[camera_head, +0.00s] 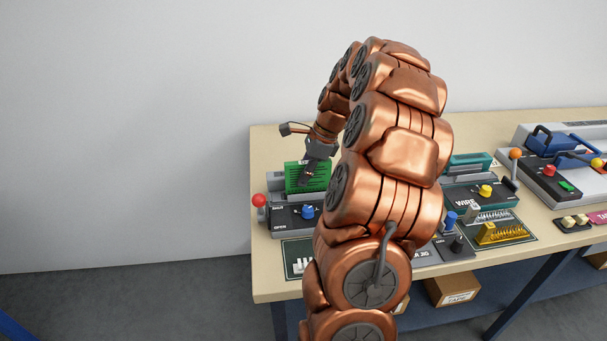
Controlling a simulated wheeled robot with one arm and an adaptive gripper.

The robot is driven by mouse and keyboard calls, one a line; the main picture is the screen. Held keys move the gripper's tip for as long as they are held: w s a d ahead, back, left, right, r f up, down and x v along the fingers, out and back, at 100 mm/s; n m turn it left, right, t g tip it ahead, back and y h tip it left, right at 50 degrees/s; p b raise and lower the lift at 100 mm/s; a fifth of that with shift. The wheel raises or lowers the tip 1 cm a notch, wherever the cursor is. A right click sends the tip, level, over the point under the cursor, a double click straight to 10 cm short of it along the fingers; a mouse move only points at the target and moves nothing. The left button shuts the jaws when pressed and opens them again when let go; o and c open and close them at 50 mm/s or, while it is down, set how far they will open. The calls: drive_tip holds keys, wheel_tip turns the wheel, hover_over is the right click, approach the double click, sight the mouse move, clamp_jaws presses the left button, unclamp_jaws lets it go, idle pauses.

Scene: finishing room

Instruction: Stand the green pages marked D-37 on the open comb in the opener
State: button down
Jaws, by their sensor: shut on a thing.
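The green pages (293,177) stand upright at the back of a grey and black machine at the left end of the table, which looks like the opener (283,219). A D-37 mark is too small to read. My gripper (307,179) reaches down in front of the pages and is shut on them. I cannot tell whether their lower edge touches the machine or sits on a comb. The comb is not clearly visible, and my arm hides the right side of the machine.
The opener has a red ball knob (259,200) and a blue knob (308,211). A second machine labelled WIRE (480,194) stands to the right, with gold wire combs (502,234) before it. Another grey machine (560,175) is further right. The table's front left corner (268,285) is bare.

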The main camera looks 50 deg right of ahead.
drive_tip(key=shift+f, duration=0.5)
drive_tip(key=c, duration=1.4)
unclamp_jaws()
drive_tip(key=shift+r, duration=0.2)
drive_tip(key=shift+p+v, duration=1.95)
drive_tip(key=shift+v, duration=3.45)
drive_tip(key=shift+s, duration=0.1)
